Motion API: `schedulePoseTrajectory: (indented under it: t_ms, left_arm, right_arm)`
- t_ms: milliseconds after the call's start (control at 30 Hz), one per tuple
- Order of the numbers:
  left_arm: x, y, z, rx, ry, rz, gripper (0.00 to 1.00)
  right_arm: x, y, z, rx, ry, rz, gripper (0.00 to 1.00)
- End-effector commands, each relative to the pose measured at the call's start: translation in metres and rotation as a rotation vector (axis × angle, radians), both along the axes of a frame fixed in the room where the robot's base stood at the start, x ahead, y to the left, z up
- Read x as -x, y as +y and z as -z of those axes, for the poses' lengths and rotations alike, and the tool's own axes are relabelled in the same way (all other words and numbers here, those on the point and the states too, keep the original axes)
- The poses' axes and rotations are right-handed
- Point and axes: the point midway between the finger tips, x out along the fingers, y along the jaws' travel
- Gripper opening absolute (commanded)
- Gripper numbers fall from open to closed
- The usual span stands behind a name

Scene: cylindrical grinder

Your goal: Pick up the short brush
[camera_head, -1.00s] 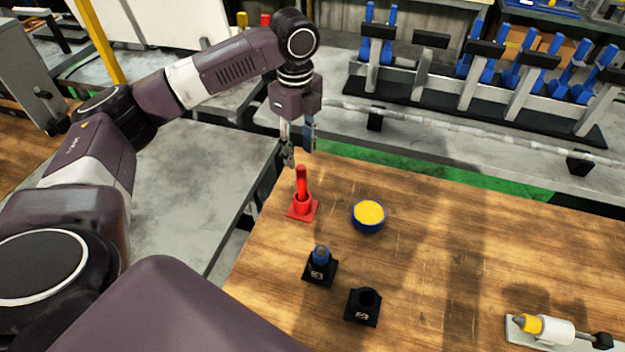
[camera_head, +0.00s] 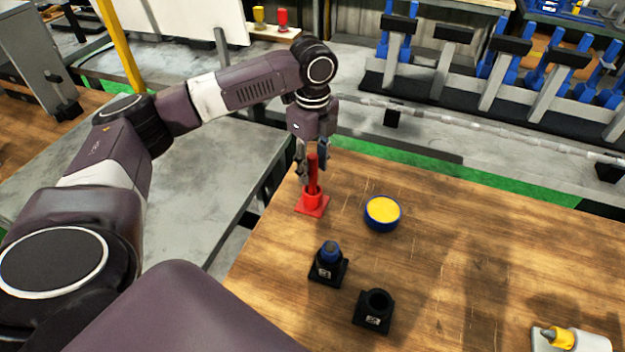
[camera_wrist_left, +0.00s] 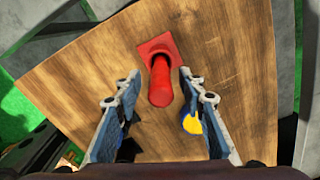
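A red upright handle (camera_head: 313,172), which looks like the short brush, stands in a red square-based holder (camera_head: 313,205) at the table's far left corner. Its lower end is hidden inside the holder. In the left wrist view the handle (camera_wrist_left: 160,88) points toward the camera, with the holder's base (camera_wrist_left: 158,48) behind it. My left gripper (camera_head: 314,168) points down over the handle. It is open, with one finger on each side of the handle and visible gaps between in the left wrist view (camera_wrist_left: 160,80). My right gripper is not in view.
A blue bowl with yellow contents (camera_head: 382,213) stands right of the holder. Two black holders stand nearer, one with a blue-topped item (camera_head: 329,262), the other open-topped (camera_head: 374,312). A white and yellow object (camera_head: 565,340) lies at lower right. The wooden table (camera_head: 480,240) is otherwise largely clear.

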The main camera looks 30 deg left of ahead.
Motion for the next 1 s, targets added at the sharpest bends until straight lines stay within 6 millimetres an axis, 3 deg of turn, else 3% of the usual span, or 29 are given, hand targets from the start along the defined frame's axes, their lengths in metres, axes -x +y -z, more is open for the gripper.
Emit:
schedulePoseTrajectory:
  t_ms: [300, 633, 933, 1000]
  left_arm:
    - [0.000, -0.001, 0.043, 0.000, 0.002, 0.000, 0.37]
    - [0.000, -0.001, 0.052, 0.000, 0.000, 0.001, 0.36]
    - [0.000, -0.001, 0.051, 0.000, 0.000, 0.000, 0.03]
    - [0.000, -0.001, 0.051, 0.000, 0.000, 0.000, 0.00]
  right_arm:
    - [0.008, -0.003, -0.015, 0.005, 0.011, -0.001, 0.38]
    - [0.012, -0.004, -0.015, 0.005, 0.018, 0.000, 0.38]
    - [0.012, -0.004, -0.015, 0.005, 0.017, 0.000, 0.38]
    - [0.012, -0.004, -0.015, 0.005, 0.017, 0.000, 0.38]
